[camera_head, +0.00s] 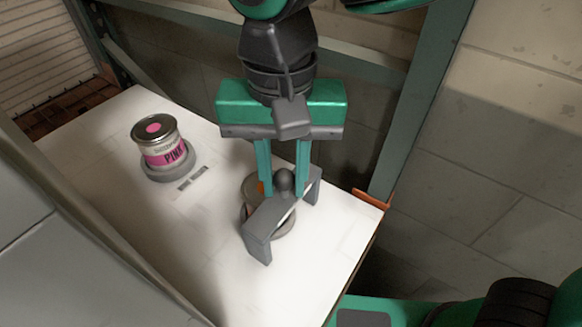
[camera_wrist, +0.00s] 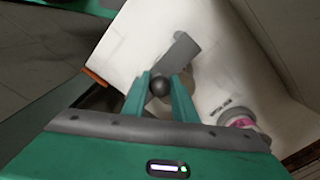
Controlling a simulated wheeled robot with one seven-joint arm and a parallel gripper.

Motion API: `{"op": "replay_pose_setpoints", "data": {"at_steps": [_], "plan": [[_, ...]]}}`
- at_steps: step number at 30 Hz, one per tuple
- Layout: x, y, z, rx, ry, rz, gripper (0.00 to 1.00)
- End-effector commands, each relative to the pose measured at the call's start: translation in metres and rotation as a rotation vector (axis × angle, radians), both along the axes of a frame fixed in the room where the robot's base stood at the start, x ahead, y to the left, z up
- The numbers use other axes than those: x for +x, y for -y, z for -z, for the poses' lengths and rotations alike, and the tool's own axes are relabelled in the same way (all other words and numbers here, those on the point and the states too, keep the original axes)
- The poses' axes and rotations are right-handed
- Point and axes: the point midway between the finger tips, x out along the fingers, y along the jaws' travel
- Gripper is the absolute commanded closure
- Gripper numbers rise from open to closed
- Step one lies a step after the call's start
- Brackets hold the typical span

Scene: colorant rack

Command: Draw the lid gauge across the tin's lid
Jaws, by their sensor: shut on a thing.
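My gripper (camera_head: 283,182) points down and is shut on the round dark knob of the lid gauge (camera_head: 262,222), a grey bridge-shaped bar with a leg at its near end. The gauge spans over a tin (camera_head: 249,190) that is mostly hidden behind it and my fingers; a bit of orange shows on it. I cannot tell whether the gauge touches the lid. In the wrist view, my fingers (camera_wrist: 160,87) hold the knob and the gauge bar (camera_wrist: 178,52) reaches away up the picture. A tin labelled PINK (camera_head: 164,146) with a pink dot on its lid stands to the left.
The PINK tin sits in a grey round holder (camera_head: 172,173), with a small dark label (camera_head: 192,178) beside it on the white shelf (camera_head: 190,260). A green post (camera_head: 410,110) and orange edge piece (camera_head: 370,199) stand at the right. The near left shelf is clear.

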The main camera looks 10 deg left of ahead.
Motion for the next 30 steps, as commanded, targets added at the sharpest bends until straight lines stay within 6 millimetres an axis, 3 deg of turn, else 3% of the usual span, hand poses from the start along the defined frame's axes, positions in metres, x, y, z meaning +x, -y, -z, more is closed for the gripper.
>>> {"op": "replay_pose_setpoints", "data": {"at_steps": [2, 3, 5, 17, 30], "plan": [[-0.002, -0.002, -0.001, 0.003, 0.001, -0.008, 1.0], [-0.002, -0.002, -0.001, 0.003, 0.001, -0.008, 0.65], [-0.002, -0.002, -0.001, 0.003, 0.001, -0.008, 0.56], [-0.001, -0.002, -0.008, 0.002, 0.001, -0.004, 0.56], [-0.002, -0.002, -0.083, 0.004, 0.002, -0.005, 0.56]]}}
